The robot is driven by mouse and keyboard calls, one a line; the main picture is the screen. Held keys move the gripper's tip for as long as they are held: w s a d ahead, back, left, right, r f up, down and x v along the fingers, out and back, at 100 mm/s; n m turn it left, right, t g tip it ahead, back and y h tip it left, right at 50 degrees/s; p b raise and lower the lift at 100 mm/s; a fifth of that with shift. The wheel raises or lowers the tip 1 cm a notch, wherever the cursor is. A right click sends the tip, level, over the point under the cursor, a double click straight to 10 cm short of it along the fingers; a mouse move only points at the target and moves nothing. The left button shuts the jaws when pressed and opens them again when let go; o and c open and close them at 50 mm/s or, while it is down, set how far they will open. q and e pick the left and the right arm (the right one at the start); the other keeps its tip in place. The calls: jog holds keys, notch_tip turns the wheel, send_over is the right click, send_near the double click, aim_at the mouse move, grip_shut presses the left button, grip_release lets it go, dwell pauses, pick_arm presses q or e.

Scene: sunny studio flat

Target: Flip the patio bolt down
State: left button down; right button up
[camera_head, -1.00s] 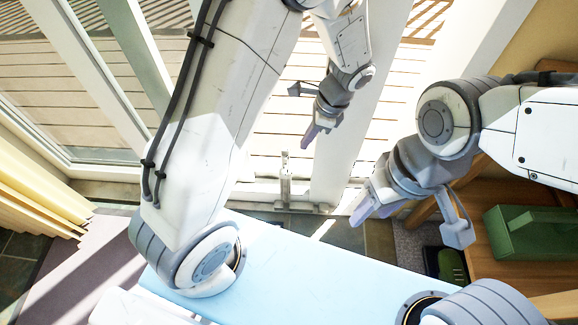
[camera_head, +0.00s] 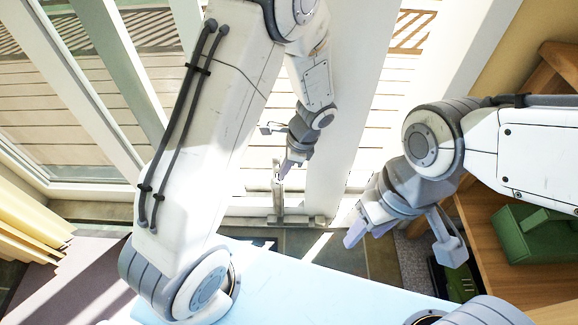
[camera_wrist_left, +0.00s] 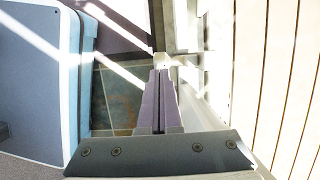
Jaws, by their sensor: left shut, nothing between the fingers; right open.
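The patio bolt (camera_head: 277,192) is a slim pale upright piece at the foot of the glass patio door, above the sill. My left gripper (camera_head: 286,171) is shut and empty, with its fingertips at the bolt's upper end. In the left wrist view the closed purple fingers (camera_wrist_left: 160,98) point at a small pale piece, likely the bolt's top (camera_wrist_left: 161,61). I cannot tell whether they touch. My right gripper (camera_head: 364,234) is open and empty, to the right of the bolt and apart from it.
The glass door panes and white frame posts (camera_head: 335,130) stand behind the bolt, with a sunlit deck outside. My light blue base top is in the foreground. A wooden shelf with a green box (camera_head: 540,235) is at the right. A yellow curtain (camera_head: 30,225) hangs at the left.

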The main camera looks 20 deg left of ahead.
pick_arm(q)
jog(key=shift+b+x, duration=0.35)
jog(key=shift+x, duration=0.6)
notch_tip(320, 180, down, 4)
jog(key=shift+f+b, duration=0.15)
jog(key=shift+b, duration=0.8)
jog(key=p+v, duration=1)
jog(key=v, duration=0.4)
jog(key=shift+r, duration=0.25)
